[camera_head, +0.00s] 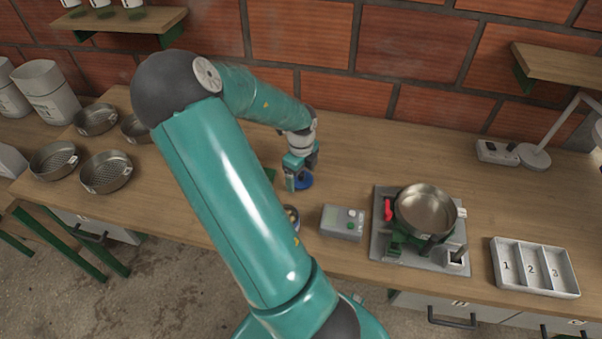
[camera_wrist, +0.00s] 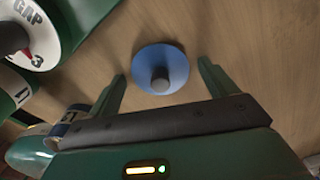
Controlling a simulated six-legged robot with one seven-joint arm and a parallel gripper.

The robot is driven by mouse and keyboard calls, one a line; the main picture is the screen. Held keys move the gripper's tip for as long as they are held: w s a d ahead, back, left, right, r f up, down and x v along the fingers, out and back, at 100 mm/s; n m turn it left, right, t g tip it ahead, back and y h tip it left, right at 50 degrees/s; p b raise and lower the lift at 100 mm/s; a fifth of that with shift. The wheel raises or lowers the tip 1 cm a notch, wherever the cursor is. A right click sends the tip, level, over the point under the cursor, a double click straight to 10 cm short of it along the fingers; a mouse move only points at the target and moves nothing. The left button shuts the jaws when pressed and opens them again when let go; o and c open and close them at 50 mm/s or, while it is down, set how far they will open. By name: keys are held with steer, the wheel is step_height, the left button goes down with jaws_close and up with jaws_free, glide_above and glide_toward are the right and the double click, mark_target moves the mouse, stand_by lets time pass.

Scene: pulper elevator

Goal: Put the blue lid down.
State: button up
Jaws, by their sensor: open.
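The blue lid (camera_wrist: 177,61) is a round disc with a grey knob. In the wrist view it lies on the wooden table between and just beyond my open fingertips. In the head view the blue lid (camera_head: 304,182) shows as a small blue patch under my gripper (camera_head: 300,174), partly hidden by it. My gripper (camera_wrist: 161,85) is open, with one finger on each side of the lid. No finger visibly touches the knob.
A green device with a "GAP" dial (camera_wrist: 27,35) stands close on the left in the wrist view. A grey box (camera_head: 342,222), a metal pan (camera_head: 426,210) on a stand and a numbered tray (camera_head: 509,267) stand to the right. Several round sieves (camera_head: 106,173) stand left.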

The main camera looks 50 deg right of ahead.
step_height(320, 180, up, 12)
steer(key=w+a+r+n+t+y, duration=0.1)
steer(key=w+a+r+n, duration=0.15)
steer(key=a+n, duration=0.65)
steer(key=w+a+r+n+t+y, duration=0.15)
steer(key=a+r+n, duration=0.25)
steer(key=a+n, duration=0.55)
steer(key=s+a+r+n+t+h, duration=0.1)
steer(key=s+a+r+n, duration=0.2)
steer(key=a+n, duration=0.5)
steer(key=s+a+r+n+t+h, duration=0.1)
steer(key=s+a+r+n+t, duration=0.1)
steer(key=a+r+n, duration=0.4)
steer(key=s+a+n, duration=0.1)
steer(key=a+n, duration=0.2)
steer(key=shift+s+a, duration=0.2)
steer(key=shift+s, duration=0.2)
steer(key=shift+h, duration=0.25)
steer(key=c, duration=1.1)
steer(key=shift+d, duration=0.25)
